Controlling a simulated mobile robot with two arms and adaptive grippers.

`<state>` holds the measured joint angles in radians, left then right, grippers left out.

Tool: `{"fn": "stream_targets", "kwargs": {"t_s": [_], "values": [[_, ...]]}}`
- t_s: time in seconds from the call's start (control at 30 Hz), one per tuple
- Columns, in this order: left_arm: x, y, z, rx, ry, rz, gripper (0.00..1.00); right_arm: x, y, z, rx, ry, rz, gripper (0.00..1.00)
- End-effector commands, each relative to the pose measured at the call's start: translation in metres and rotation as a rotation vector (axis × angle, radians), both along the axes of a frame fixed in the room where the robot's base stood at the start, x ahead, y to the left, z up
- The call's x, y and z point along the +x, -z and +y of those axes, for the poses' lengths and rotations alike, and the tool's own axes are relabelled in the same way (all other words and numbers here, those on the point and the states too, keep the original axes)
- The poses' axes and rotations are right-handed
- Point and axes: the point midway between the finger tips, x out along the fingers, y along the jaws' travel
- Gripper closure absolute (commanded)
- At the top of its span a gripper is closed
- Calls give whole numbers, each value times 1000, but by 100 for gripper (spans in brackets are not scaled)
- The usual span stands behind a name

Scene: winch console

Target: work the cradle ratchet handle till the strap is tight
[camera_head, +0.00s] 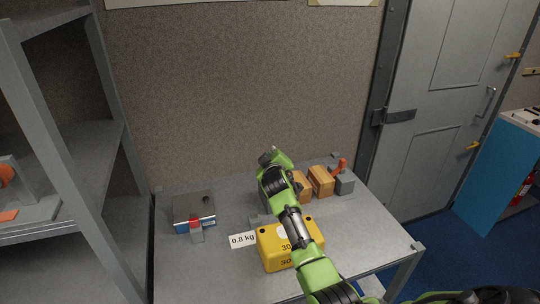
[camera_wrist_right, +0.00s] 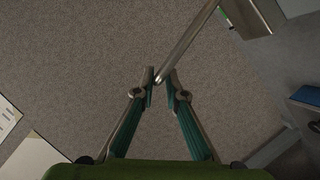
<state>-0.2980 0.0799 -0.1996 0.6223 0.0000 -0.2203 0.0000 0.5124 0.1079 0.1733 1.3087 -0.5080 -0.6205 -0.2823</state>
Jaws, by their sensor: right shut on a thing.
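My right arm reaches in from the bottom right, over the bench. My right gripper (camera_head: 268,157) is at its far end, and most of its fingers are hard to make out there. In the right wrist view, its two fingers (camera_wrist_right: 160,77) are closed around the end of a slim grey bar (camera_wrist_right: 188,42), which looks like the ratchet handle. The bar runs up and right from the fingertips. The arm hides most of the ratchet and cradle in the head view, and I cannot make out the strap. My left gripper is out of view.
A yellow weight block (camera_head: 272,254) stands under my forearm, beside a "0,8 kg" label (camera_head: 242,240). Wooden blocks (camera_head: 320,181) and a grey device with an orange lever (camera_head: 340,167) are to the right. The bench's front right is clear.

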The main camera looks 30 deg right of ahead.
Motion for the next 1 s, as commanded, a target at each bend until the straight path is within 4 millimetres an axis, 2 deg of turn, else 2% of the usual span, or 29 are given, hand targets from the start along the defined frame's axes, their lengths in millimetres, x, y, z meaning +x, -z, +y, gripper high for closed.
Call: {"fn": "stream_targets", "kwargs": {"t_s": [0.03, 0.43, 0.47, 0.5, 0.83, 1.0], "values": [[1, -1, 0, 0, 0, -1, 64, -1, -3, -6, -10, 6, -1, 100], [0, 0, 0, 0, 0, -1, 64, -2, -1, -6, -10, 8, 3, 100], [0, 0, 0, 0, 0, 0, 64, -2, -1, -6, -9, 8, 3, 80], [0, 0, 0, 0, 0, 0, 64, -2, -1, -6, -8, 8, 3, 76], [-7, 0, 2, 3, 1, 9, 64, -2, 1, -3, -3, 3, 3, 76], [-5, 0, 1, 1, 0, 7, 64, -9, -1, 2, -2, 3, 4, 76]]}}
